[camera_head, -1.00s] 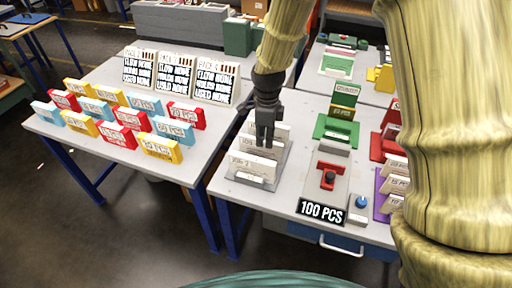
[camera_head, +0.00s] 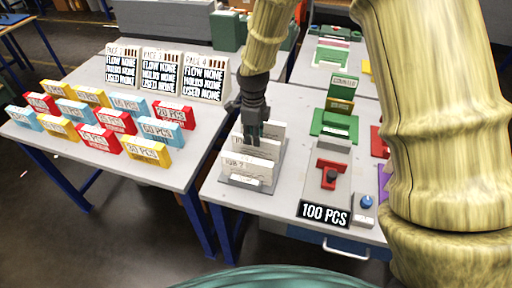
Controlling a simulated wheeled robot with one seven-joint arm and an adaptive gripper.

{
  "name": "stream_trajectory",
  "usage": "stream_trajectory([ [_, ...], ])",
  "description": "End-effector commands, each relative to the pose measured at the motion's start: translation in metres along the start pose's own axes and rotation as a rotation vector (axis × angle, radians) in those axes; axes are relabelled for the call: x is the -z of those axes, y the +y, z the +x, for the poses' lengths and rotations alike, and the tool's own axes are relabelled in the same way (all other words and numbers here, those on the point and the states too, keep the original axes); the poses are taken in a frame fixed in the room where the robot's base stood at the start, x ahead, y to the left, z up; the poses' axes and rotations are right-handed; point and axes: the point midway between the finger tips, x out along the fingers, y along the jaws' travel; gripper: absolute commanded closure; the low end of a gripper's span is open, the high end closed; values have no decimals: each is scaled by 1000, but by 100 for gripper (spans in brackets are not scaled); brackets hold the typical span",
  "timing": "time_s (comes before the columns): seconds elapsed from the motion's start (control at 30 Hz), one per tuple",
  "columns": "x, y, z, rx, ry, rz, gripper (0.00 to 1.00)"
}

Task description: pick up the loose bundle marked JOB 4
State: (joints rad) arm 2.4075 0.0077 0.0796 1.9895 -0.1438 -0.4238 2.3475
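Several pale upright bundles stand in rows on a grey tray (camera_head: 227,185) at the left of the near right-hand table. The front bundle (camera_head: 246,168) bears a JOB label whose number I cannot read clearly. Another pale bundle (camera_head: 262,148) stands behind it, and one more (camera_head: 274,130) behind that. I cannot make out which one is marked JOB 4. My gripper (camera_head: 252,140) points down over the tray, its fingertips close to the middle bundle. I cannot tell whether it touches a bundle or whether its fingers are apart.
A red fixture (camera_head: 330,173) and a 100 PCS sign (camera_head: 324,212) are right of the tray. A green stand (camera_head: 335,124) is behind. The left table (camera_head: 187,150) holds several coloured PCS blocks and three FLOW NONE signs (camera_head: 203,77). My arm hides the right side.

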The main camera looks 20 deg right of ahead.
Motion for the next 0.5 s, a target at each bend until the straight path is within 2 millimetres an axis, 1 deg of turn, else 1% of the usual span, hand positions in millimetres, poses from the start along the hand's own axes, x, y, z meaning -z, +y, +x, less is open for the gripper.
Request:
stream_trajectory([
  [0.23, 3, 0, 9, -1, 0, 2, 80],
  [0.5, 8, -2, 37, -2, 1, 2, 80],
])
